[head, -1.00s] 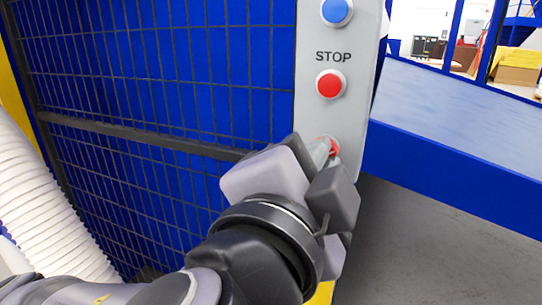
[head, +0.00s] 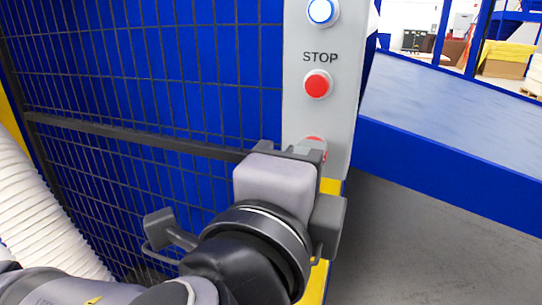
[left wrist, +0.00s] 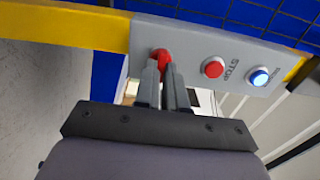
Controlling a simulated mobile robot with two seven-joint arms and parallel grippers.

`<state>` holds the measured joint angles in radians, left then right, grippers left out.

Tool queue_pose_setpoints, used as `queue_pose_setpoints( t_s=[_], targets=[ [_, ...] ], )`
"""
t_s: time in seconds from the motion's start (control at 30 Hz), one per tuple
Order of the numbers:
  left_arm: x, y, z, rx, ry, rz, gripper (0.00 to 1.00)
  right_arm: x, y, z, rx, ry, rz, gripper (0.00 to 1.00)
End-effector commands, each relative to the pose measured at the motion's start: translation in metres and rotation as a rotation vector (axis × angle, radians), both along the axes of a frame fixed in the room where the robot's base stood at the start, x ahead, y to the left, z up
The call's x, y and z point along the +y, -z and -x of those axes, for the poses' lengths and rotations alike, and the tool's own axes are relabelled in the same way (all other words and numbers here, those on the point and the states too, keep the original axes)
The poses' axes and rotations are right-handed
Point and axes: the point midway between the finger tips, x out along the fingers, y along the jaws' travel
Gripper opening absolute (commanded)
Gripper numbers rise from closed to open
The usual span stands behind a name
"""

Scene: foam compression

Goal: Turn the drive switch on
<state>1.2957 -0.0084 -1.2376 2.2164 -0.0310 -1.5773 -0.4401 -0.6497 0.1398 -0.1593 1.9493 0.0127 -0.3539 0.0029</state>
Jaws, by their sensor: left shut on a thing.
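The drive switch, a red rotary knob (head: 314,141), sits low on the grey control panel (head: 345,110), below the red STOP button (head: 317,84). My left gripper (head: 308,152) is shut on the switch, and its fingers and body hide most of it in the head view. In the left wrist view, the fingertips (left wrist: 165,75) of my left gripper close on the red knob (left wrist: 161,54). A blue button (head: 322,11) at the top of the panel glows brightly; it also glows in the left wrist view (left wrist: 260,77). My right gripper is not in view.
A blue wall with dark wire mesh (head: 150,70) stands left of the panel. A white ribbed hose (head: 40,200) runs at far left. A blue-edged flat surface (head: 460,110) extends to the right, with open grey floor (head: 430,240) below it.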

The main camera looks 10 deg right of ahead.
Motion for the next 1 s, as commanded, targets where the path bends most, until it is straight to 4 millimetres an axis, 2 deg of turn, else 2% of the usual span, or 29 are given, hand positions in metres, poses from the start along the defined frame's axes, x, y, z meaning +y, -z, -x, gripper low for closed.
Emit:
queue_pose_setpoints(
  t_s=[0.37, 0.4, 0.47, 1.0],
  targets=[
    [0.0008, -0.0013, -0.0014, -0.008, -0.005, -0.004, 0.0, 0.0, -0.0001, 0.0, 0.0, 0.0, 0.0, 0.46],
    [0.0008, -0.0013, -0.0014, -0.008, -0.005, -0.004, 0.2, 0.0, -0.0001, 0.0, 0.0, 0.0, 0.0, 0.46],
    [0.0007, -0.0012, -0.0013, -0.006, -0.004, -0.004, 0.36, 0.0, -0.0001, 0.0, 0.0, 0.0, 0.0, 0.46],
    [0.0001, -0.0002, -0.0052, -0.004, -0.001, -0.004, 0.36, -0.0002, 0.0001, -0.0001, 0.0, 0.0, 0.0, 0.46]
  ],
)
